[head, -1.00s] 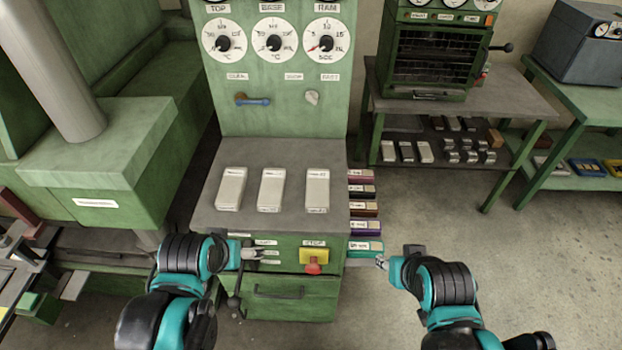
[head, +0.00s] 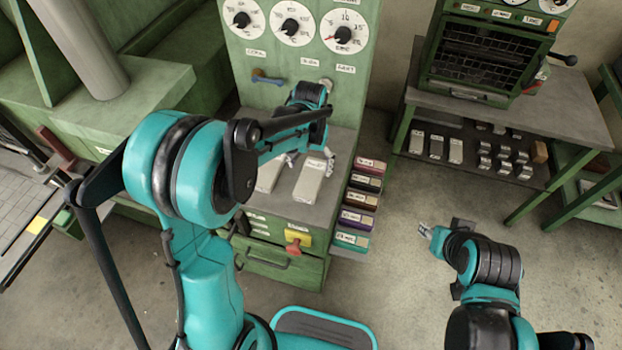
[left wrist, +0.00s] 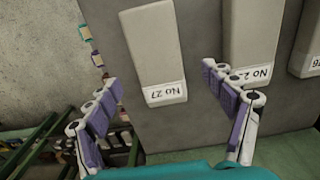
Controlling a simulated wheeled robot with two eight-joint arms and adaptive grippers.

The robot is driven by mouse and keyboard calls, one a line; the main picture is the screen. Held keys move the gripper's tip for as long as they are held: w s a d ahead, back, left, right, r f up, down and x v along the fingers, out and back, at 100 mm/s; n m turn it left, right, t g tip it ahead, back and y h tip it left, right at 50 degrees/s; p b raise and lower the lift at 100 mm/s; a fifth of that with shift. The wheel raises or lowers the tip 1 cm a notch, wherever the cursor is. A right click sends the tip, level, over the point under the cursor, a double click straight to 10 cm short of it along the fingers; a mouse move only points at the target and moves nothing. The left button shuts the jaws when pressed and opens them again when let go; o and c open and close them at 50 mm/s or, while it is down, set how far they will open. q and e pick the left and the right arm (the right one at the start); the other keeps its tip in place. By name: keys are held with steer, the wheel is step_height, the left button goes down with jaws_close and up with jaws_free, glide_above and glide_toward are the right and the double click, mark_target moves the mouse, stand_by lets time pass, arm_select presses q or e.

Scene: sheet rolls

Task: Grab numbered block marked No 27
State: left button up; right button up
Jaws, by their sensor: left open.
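The block marked No 27 (left wrist: 155,50) is a pale, long block with a white label, lying on the grey bench top. In the head view it is the rightmost block (head: 311,183) on the bench. My left gripper (left wrist: 163,80) is open and empty, its purple-padded fingers spread to either side of the label end of the block, apart from it. In the head view my left gripper (head: 308,157) is over the far part of this block, partly hiding it. My right gripper (head: 424,230) is over open floor, away from the blocks; its opening is too small to judge.
A second block (left wrist: 252,40) with a partly hidden label lies close beside No 27, near one finger. A third block (left wrist: 309,45) is further right. The green panel (head: 345,60) with dials rises behind the bench. Coloured labelled boxes (head: 356,220) stick out at its right side.

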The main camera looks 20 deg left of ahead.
mark_target(311, 176)
arm_select(q)
step_height(311, 176, down, 6)
steer(key=shift+d+r+b, duration=0.1)
steer(key=shift+d+b, duration=0.05)
steer(key=shift+b, duration=0.95)
steer(key=shift+r, duration=0.1)
steer(key=shift+c, duration=0.3)
steer(key=c, duration=1.6)
